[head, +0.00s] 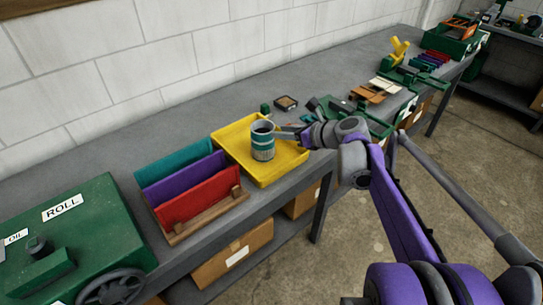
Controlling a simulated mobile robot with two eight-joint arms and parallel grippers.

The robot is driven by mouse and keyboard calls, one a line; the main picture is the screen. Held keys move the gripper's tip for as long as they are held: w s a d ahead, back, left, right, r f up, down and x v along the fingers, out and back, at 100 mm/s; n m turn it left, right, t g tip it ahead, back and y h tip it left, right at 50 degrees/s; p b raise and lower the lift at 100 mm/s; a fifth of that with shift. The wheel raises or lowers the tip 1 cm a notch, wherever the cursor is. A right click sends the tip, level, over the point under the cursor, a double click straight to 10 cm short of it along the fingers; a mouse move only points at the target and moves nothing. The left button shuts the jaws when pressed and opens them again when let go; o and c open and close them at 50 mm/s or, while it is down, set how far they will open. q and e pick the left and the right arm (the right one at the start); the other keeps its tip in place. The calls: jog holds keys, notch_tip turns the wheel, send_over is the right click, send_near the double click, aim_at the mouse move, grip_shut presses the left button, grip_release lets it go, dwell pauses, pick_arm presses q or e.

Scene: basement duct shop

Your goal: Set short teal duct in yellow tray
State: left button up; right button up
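The short teal duct (262,146) is an upright cylinder with grey bands and an open top. It stands within the outline of the yellow tray (285,167), near its middle. I cannot tell whether its bottom touches the tray floor. My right gripper (280,131) reaches in from the right over the tray's edge, its fingertips at the duct's upper right side. The fingers are small and partly hidden by the duct, so I cannot tell whether they are closed on it. My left gripper is not in view.
Left of the tray, teal, purple and red panels (200,198) stand in a wooden rack. A green machine marked ROLL (70,235) is at the far left. A small dark square item (286,102) lies behind the tray. Green tools (375,115) lie to the right.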

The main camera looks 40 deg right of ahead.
jog(key=s+a+f+n+g, duration=0.3)
jog(key=s+a+f+n, duration=0.15)
jog(key=a+n, duration=0.4)
jog(key=s+a+f+n+g, duration=0.2)
jog(key=s+a+f+n, duration=0.25)
jog(key=a+n, duration=0.4)
jog(key=s+a+f+n+g+h, duration=0.1)
jog(key=s+a+f+n, duration=0.2)
jog(key=s+n, duration=0.3)
jog(key=s+a+f+n+g+h, duration=0.1)
jog(key=s+a+f+n, duration=0.2)
jog(key=n, duration=0.8)
jog(key=s+f, duration=0.2)
jog(key=s, duration=0.2)
